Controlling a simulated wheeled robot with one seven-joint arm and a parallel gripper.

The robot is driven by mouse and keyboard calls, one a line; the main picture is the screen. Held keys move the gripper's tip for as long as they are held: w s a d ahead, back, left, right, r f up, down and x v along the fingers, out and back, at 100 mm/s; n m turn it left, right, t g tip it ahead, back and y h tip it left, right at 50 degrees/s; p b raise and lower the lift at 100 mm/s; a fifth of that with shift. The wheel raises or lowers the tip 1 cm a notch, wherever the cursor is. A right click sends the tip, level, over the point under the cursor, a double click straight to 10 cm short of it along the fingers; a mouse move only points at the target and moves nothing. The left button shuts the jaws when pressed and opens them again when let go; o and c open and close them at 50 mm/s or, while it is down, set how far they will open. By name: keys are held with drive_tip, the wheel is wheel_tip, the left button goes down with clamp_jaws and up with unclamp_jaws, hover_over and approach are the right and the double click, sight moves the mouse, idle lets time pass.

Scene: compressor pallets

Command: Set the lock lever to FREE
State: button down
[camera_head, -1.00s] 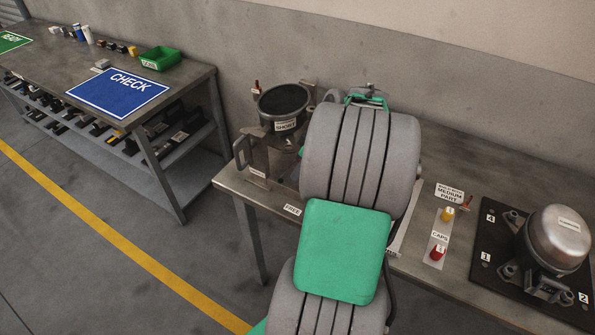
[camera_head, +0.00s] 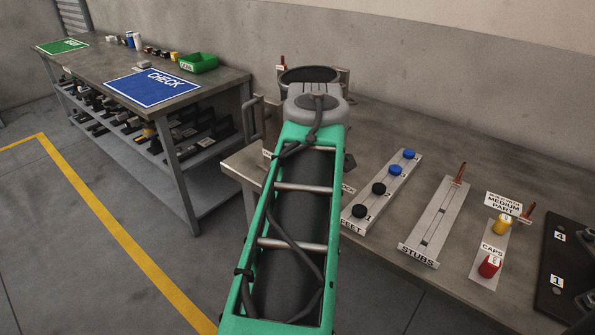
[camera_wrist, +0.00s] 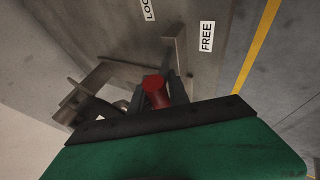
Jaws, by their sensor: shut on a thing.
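The lock lever's red knob (camera_wrist: 155,91) sits between the fingers of my gripper (camera_wrist: 158,97) in the wrist view. My gripper is shut on it. The white FREE label (camera_wrist: 206,37) lies to the upper right of the knob. Another label (camera_wrist: 148,9), cut off at the top edge, shows the letters LOC. The knob is apart from both labels in the picture. The rest of the lever is mostly hidden by the fingers. In the head view my arm covers the gripper and the knob.
A round dark-topped holder (camera_head: 308,75) stands behind my arm, with a metal handle (camera_head: 254,120) at its left. To the right are the feet rack (camera_head: 390,187), the stubs rack (camera_head: 436,220) and the caps strip (camera_head: 490,257). A second bench (camera_head: 225,85) stands at left; the floor between is clear.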

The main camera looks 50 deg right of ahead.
drive_tip(key=shift+s+a+f+b, duration=0.1)
drive_tip(key=shift+a+f+b, duration=0.1)
drive_tip(key=shift+a+b, duration=0.1)
drive_tip(key=shift+a, duration=0.15)
drive_tip(key=c, duration=1.6)
unclamp_jaws()
drive_tip(key=shift+s, duration=0.1)
drive_tip(key=o, duration=0.4)
drive_tip(key=shift+c, duration=0.2)
drive_tip(key=shift+r, duration=0.2)
